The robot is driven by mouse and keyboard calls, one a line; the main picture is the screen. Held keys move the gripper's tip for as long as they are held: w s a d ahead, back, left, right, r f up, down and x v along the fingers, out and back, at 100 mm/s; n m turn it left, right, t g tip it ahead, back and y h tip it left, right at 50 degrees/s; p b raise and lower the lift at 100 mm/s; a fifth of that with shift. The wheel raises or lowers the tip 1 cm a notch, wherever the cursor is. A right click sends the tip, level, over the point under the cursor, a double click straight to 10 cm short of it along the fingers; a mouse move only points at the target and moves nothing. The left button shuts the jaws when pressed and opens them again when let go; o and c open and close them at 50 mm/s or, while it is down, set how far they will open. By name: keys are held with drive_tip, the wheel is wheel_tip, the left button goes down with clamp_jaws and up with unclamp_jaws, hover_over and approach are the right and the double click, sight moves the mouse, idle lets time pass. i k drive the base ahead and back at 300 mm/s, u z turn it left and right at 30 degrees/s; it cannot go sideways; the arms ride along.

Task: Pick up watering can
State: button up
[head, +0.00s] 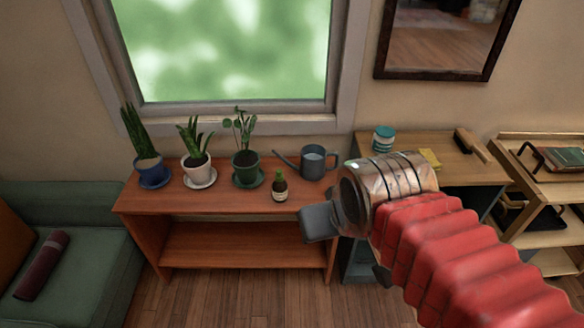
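A dark grey watering can (313,163) stands upright on the right part of a reddish wooden shelf table (226,204), below the window. Its spout points left and its handle is on the right. My gripper (318,224) is in front of the table's right end, nearer to me than the can, and appears apart from it. Only a dark grey block at the gripper's end shows clearly; the fingers' spacing is hidden by the viewing angle. My arm has a red ribbed sleeve and covers part of the right side.
Potted plants in blue (153,174), white (198,171) and green (246,170) pots stand left of the can. A desk with a teal-lidded jar (383,139) is at right. A green sofa (88,262) is at left.

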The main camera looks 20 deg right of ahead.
sight(313, 157)
drive_tip(key=u, duration=0.5)
drive_tip(key=i, duration=1)
drive_tip(key=u, duration=0.05)
